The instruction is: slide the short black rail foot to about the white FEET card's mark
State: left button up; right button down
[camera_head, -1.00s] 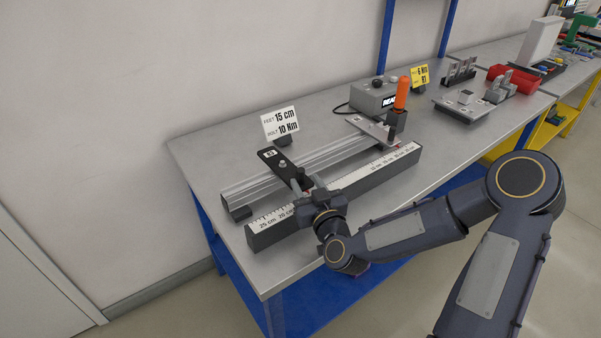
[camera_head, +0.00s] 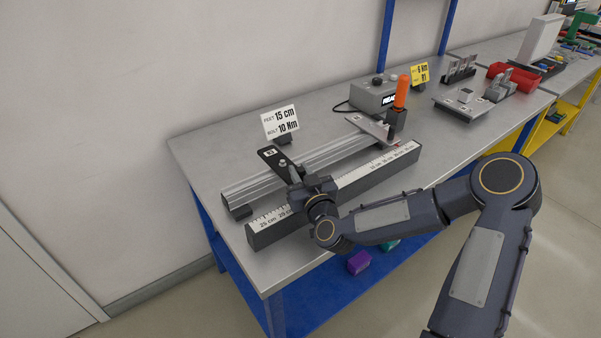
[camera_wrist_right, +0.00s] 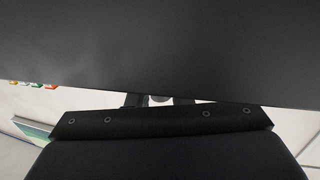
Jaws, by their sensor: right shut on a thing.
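The short black rail foot (camera_head: 271,156) lies across the silver rail (camera_head: 335,153), toward its left end. My right gripper (camera_head: 294,177) is shut on the near end of the foot; the wrist hides the jaws' contact. The white FEET card (camera_head: 281,121) stands behind the rail and reads FEET 15 cm, BOLT 10 Nm. The dark ruler bar (camera_head: 350,192) lies in front of the rail with a white scale. "25 cm" shows near its left end; my wrist covers part of the scale. In the right wrist view a dark surface fills the upper part. My left gripper is not in view.
An orange-handled tool (camera_head: 402,92) stands upright by a plate at the rail's right end. A grey box with a display (camera_head: 375,95) is behind it. Fixtures and red bins (camera_head: 513,77) stand farther right. Bare bench (camera_head: 215,150) lies left of the card.

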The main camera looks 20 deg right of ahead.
jog(key=shift+s+a+f+b, duration=0.1)
jog(key=shift+s+a+b, duration=0.05)
jog(key=shift+a+b, duration=0.2)
jog(key=shift+s+a+b, duration=0.2)
jog(key=shift+a, duration=0.35)
jog(key=shift+s+a+b, duration=0.2)
jog(key=shift+a, duration=0.3)
jog(key=c, duration=1.3)
grip_release()
jog(key=s, duration=0.2)
jog(key=s+b, duration=0.1)
jog(key=s, duration=0.4)
jog(key=shift+s+d, duration=0.35)
jog(key=shift+s, duration=0.05)
